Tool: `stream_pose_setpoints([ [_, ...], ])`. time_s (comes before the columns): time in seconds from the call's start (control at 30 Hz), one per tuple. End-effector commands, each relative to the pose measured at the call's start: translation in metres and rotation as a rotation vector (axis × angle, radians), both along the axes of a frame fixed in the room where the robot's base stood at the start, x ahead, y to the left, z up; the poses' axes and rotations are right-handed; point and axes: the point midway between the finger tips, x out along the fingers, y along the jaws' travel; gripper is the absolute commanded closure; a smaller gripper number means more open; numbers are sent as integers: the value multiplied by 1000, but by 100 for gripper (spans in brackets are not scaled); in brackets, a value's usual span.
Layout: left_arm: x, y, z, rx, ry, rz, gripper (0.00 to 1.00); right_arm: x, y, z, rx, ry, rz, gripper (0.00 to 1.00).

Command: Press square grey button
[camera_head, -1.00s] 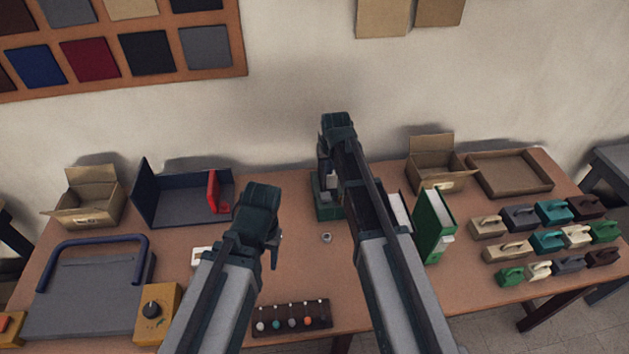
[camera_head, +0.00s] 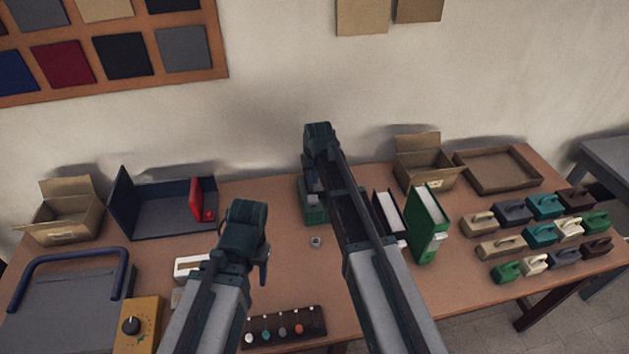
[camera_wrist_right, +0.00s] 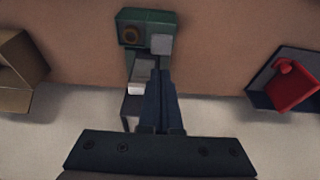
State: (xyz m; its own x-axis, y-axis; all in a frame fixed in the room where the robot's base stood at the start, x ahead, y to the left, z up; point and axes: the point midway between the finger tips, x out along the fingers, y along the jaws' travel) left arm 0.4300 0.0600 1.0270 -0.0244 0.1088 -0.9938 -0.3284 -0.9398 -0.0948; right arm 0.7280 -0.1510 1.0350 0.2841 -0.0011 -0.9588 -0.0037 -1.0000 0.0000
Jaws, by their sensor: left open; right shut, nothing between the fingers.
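A green device (camera_head: 314,212) stands on the table below my right gripper, mostly hidden by it in the head view. In the right wrist view the green device (camera_wrist_right: 128,28) bears a square grey button (camera_wrist_right: 161,44) beside a round brown button (camera_wrist_right: 131,35). My right gripper (camera_wrist_right: 159,72) is shut and empty. Its fingertips appear right at the near edge of the square grey button; I cannot tell whether they touch it. My left gripper (camera_head: 262,270) is open and empty above the table, left of the device.
A green binder (camera_head: 428,225) stands to the right, with several handled blocks beyond it. A blue open box (camera_head: 165,212) with a red piece (camera_head: 197,198) stands left. A strip of small knobs (camera_head: 285,327) lies in front. A small ring (camera_head: 315,242) lies near the device.

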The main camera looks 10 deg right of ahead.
Motion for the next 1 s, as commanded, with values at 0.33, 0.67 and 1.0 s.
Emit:
stream_pose_setpoints([
  [0.33,0,0,-56,0,0,2,50,14,0,-56,0,0,0,100],
  [0.67,0,0,-84,0,0,3,50,13,0,-84,0,0,0,100],
  [1.0,0,0,-83,0,0,3,50,13,0,-83,0,0,0,100],
])
